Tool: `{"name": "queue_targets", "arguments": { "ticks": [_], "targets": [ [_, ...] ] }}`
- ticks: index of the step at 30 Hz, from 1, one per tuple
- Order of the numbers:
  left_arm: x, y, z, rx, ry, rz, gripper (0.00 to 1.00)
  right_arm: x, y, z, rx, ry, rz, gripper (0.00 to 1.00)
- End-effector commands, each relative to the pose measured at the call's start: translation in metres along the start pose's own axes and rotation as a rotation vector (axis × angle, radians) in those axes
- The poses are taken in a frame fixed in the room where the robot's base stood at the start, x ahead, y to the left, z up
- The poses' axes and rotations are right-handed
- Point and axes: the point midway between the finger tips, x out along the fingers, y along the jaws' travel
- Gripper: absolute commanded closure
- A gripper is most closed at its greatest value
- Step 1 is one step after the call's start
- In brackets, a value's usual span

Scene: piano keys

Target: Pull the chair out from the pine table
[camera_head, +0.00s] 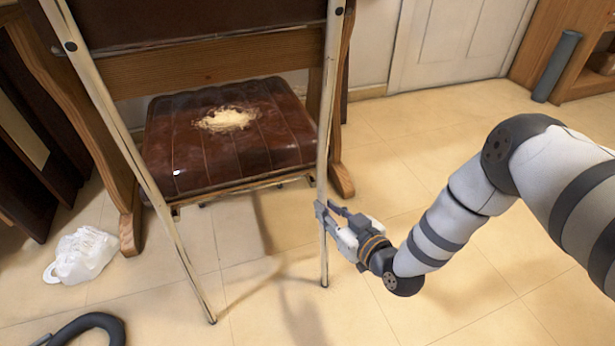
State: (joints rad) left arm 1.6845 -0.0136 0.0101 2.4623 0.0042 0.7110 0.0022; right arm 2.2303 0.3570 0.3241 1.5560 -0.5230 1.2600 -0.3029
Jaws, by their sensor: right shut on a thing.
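The chair (188,146) has a worn dark red-brown padded seat with a pale torn patch, and thin metal legs. It stands in the left half of the head view, its back toward me. The pine table (205,66) shows behind the chair's frame, with a wooden crossbar and slanted legs; its top is out of view. The seat sits between the table's legs. My right gripper (328,212) is shut on the chair's right metal leg, below seat height. My left gripper is not in view.
A white plastic bag (82,254) lies on the floor at left, with a dark curved tube (92,322) near the bottom edge. Dark panels lean at far left. A grey cylinder (557,66) stands by a wooden shelf at right. Tiled floor in front is clear.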

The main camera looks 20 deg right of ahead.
Motion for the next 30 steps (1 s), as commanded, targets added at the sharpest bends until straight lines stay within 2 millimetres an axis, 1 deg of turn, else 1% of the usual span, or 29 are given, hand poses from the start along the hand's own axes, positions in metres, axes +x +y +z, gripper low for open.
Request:
{"name": "queue_targets", "arguments": {
  "ticks": [1, 3, 12, 15, 21, 30],
  "targets": [
    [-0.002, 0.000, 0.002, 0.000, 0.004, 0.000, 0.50, -0.007, 0.000, 0.004, 0.000, -0.012, 0.000, 1.00],
    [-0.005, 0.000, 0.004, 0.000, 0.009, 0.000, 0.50, -0.014, -0.001, 0.005, 0.000, -0.012, -0.001, 1.00],
    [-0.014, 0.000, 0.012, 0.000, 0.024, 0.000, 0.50, -0.039, -0.003, 0.009, 0.000, -0.006, 0.000, 1.00],
    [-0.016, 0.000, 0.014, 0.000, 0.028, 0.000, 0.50, -0.046, -0.004, 0.011, 0.000, -0.005, 0.000, 1.00],
    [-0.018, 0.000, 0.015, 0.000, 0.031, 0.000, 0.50, -0.052, -0.005, 0.013, 0.000, -0.003, 0.000, 1.00],
    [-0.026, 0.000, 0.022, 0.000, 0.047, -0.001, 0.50, -0.078, -0.008, 0.018, 0.000, -0.001, -0.001, 1.00]
  ]
}}
